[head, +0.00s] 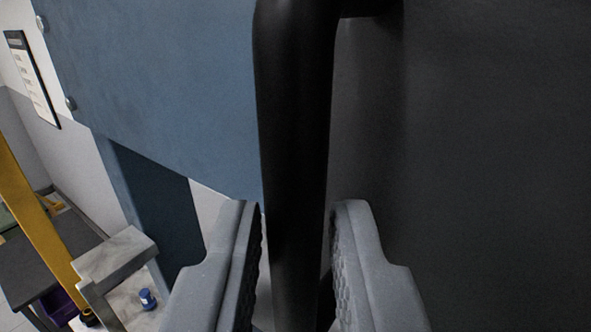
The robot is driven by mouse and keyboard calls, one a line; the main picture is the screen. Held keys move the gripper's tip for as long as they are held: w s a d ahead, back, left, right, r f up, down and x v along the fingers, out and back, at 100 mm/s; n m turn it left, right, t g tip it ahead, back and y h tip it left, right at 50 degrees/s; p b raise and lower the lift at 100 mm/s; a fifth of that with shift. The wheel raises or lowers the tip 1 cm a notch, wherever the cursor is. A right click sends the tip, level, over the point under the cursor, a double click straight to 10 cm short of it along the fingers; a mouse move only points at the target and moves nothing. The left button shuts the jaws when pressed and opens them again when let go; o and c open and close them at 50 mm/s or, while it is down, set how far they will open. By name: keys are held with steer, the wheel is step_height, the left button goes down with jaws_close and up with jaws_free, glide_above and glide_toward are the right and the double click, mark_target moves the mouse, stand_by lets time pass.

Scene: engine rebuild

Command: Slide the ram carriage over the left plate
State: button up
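A thick black bar (295,130), apparently a handle, runs down the middle of the head view and bends at its top. My gripper (295,225) has one grey finger on each side of this bar, with dark textured pads facing it. A large dark grey surface (480,150) fills the right side, and a large blue panel (170,80) stands at the upper left. I cannot tell which is the ram carriage. The left plate cannot be identified.
A grey metal bracket-like part (115,255) is at the lower left, near a small blue item (148,299). A yellow post (38,215) and a dark table (40,270) stand farther back. A framed notice (33,80) hangs on the wall.

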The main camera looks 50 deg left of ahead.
steer(key=shift+x, duration=0.9)
jaws_close()
